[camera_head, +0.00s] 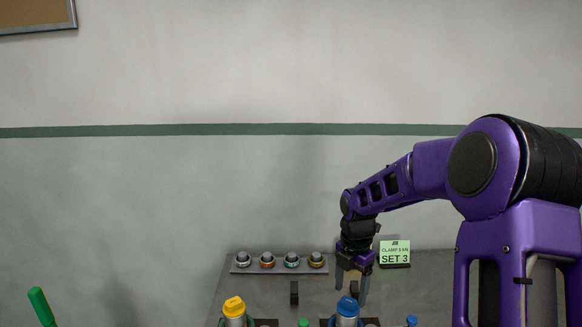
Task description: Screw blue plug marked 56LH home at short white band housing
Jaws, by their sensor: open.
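A blue cap-like piece (347,306) sits on top of a pale grey cylinder at the bottom of the view; its marking cannot be read. My gripper (351,294) points down with its two fingers apart, just above or behind this blue piece, and holds nothing that I can see. A smaller blue-topped item (411,321) shows at the bottom edge, mostly cut off. In the rack at the back, a small fitting with a whitish band (242,259) stands at the left end. Whether it is the short white band housing cannot be told.
The grey bench (272,289) carries a rack (280,269) of several colour-banded fittings. A yellow-topped cylinder (234,307) stands left, with a green knob (303,323) between. A "SET 3" sign (394,254) stands back right. A green handle (41,306) rises at far left.

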